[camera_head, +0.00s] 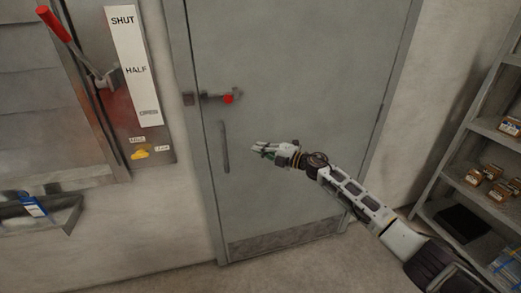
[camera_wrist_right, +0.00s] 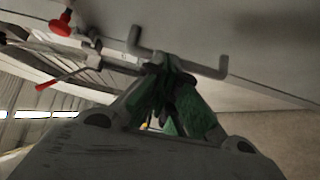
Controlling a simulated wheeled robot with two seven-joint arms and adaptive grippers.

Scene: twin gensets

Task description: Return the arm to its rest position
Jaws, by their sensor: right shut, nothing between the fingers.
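My right arm reaches in from the lower right in the head view. Its gripper (camera_head: 259,149) is shut and empty, in front of the grey door (camera_head: 290,80). It appears just right of the door's vertical pull handle (camera_head: 224,147). In the right wrist view the shut fingers (camera_wrist_right: 168,98) point toward the door, with the pull handle (camera_wrist_right: 180,64) showing just beyond the tips. I cannot tell whether the tips touch it. My left gripper is not in view.
A latch with a red knob (camera_head: 228,98) sits above the handle. Left of the door is a SHUT/HALF/OPEN plate (camera_head: 135,68) with a red-handled lever (camera_head: 62,35). A shelf (camera_head: 460,185) with small boxes stands at right. A wall tray (camera_head: 65,215) is at lower left.

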